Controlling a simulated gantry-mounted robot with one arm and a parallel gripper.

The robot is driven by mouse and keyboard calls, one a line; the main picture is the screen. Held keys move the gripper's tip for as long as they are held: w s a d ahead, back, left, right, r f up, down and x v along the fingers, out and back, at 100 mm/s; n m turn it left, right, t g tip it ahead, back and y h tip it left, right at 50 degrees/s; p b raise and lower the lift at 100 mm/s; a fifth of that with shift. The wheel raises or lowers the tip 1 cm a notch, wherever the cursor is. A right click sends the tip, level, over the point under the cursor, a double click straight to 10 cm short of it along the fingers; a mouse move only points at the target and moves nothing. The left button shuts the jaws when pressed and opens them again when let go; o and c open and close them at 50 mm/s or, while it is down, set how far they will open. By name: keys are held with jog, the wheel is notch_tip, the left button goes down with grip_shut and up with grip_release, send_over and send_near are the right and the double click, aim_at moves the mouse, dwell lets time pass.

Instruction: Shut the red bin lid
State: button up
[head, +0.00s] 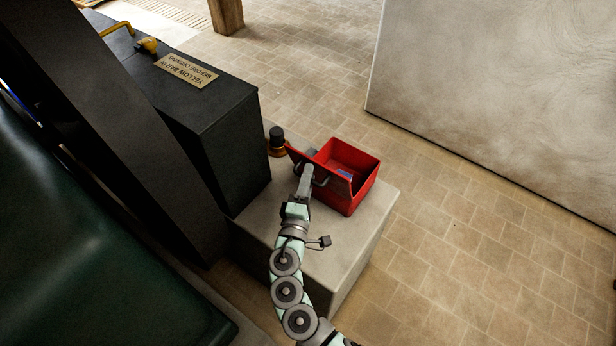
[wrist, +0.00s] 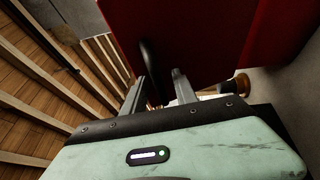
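The red bin (head: 366,186) sits on a pale block, with its lid (head: 340,186) raised on the side toward my arm. The inside of the bin shows, with a small blue patch in it. My gripper (head: 307,172) is at the outer face of the lid, by its dark handle (head: 322,181). In the wrist view the lid (wrist: 215,45) fills the upper middle, and the dark handle (wrist: 149,62) hangs close to my left finger. My gripper (wrist: 158,82) has its fingers apart there. I cannot tell whether they touch the handle.
The pale block (head: 345,246) carries the bin and a dark knob (head: 277,137) on a brass-coloured base close beside the lid. A black cabinet (head: 240,150) with a yellow lever (head: 148,45) stands to the left. Tiled floor (head: 480,220) lies open to the right.

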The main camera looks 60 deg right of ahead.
grip_shut()
dwell(0.3)
dwell(1.1)
